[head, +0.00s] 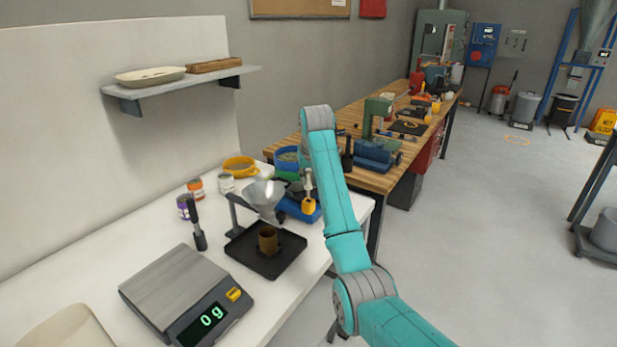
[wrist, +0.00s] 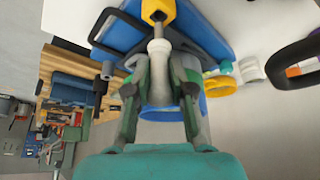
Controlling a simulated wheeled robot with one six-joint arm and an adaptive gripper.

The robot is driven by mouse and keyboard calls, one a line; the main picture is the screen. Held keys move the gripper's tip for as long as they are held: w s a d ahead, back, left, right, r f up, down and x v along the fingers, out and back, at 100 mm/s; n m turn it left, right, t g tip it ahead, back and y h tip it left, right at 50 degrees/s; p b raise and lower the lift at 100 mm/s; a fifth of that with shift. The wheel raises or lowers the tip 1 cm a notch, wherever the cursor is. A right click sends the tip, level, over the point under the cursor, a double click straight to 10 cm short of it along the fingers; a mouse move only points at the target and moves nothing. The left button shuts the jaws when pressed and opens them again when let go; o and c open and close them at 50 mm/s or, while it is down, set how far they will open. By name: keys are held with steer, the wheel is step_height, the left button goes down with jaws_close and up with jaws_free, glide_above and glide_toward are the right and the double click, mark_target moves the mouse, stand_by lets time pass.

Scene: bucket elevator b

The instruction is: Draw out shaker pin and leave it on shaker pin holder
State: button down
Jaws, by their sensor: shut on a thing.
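In the wrist view, my gripper (wrist: 158,78) is closed around a pale, flared handle (wrist: 158,52), which I take to be the shaker pin. A thin grey shaft leads from it to a yellow block (wrist: 158,11) above a blue base (wrist: 200,35). In the head view, the pale handle (head: 308,181) stands upright over the yellow block (head: 309,206), beside the blue base (head: 297,209). My arm hides much of the gripper there. I cannot tell whether the pin is still seated in the block, and I cannot make out the pin holder for certain.
A scale (head: 183,293) reading 0 g is nearer. Blue and yellow (head: 239,166) rings and jars (head: 226,182) stand behind.

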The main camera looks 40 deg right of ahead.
mark_target(309, 186)
steer(key=shift+f, duration=2.25)
steer(key=c, duration=0.9)
jaws_free()
steer(key=shift+v, duration=3.7)
